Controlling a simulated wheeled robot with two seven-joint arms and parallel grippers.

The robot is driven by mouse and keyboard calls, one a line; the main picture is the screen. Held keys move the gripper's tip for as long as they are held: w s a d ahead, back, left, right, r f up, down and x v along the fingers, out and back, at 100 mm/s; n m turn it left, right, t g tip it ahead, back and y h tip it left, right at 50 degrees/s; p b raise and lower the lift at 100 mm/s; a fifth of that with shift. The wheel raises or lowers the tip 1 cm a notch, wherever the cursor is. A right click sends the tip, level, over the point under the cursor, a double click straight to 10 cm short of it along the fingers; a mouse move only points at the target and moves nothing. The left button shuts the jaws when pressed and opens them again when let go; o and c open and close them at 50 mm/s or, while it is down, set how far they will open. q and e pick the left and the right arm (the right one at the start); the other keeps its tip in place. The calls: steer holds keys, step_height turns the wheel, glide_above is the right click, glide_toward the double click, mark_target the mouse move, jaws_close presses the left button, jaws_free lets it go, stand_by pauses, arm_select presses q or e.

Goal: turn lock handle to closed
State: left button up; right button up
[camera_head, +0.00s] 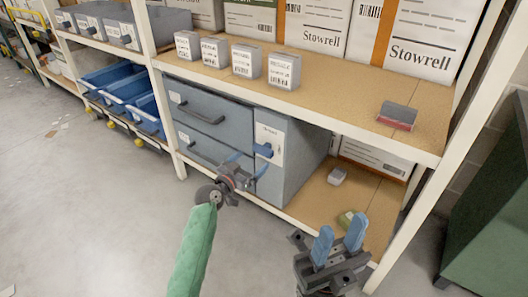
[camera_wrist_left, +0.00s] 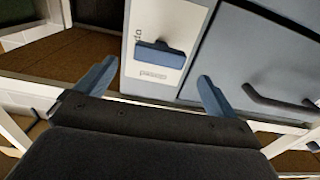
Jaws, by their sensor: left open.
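The lock handle (camera_head: 264,150) is a short blue bar on a white label plate (camera_head: 269,138) at the right end of the grey drawer cabinet's front. In the left wrist view the handle (camera_wrist_left: 160,53) lies nearly level across the plate, with upside-down "closed" lettering just below it and partly visible sideways lettering to its left. My left gripper (camera_head: 247,166) is open and empty in front of the handle, its fingers (camera_wrist_left: 155,90) apart and not touching it. My right gripper (camera_head: 339,240) is open and empty at lower right, away from the cabinet.
The cabinet's drawers (camera_head: 203,111) have dark bar handles. An upper shelf (camera_head: 345,97) holds small boxes, large cartons and a red-fronted box. Blue bins (camera_head: 124,90) stand to the left. A white rack post (camera_head: 415,219) stands right of the lower shelf.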

mark_target(261, 153)
arm_select(q)
steer(key=shift+b+x, duration=0.45)
steer(key=shift+x, duration=3.4)
steer(key=c, duration=1)
